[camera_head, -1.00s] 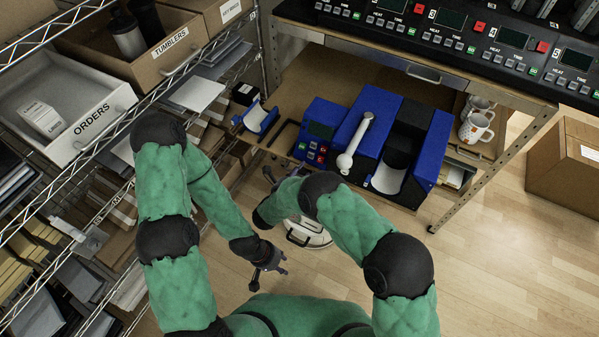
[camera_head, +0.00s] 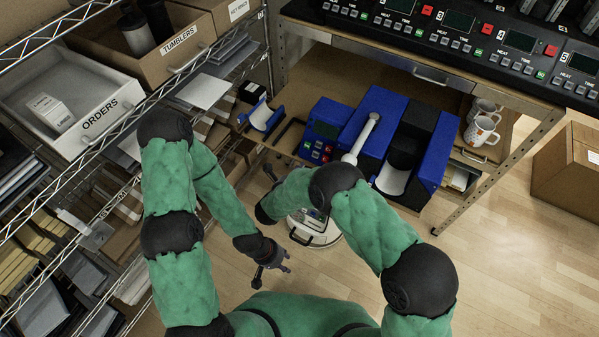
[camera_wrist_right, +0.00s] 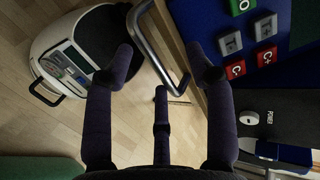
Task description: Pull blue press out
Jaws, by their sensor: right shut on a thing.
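The blue press (camera_head: 373,125) sits on a low wooden shelf board (camera_head: 300,85) under the bench. It has a white lever (camera_head: 365,135), a keypad and a curved white pad. A U-shaped metal handle (camera_wrist_right: 155,45) stands at the board's edge in the right wrist view, where the press's blue keypad panel (camera_wrist_right: 238,25) also shows. My right gripper (camera_wrist_right: 160,72) is shut on this handle, its fingers around the bar. In the head view it is mostly hidden behind its own forearm. My left gripper (camera_head: 272,274) is open and empty, low over the floor.
A round white machine (camera_head: 310,228) stands on the floor beside my right forearm. Wire shelving with an orders bin (camera_head: 70,95) is close on the left. A blue cradle (camera_head: 262,115) lies left of the press. Mugs (camera_head: 480,130) stand right of it.

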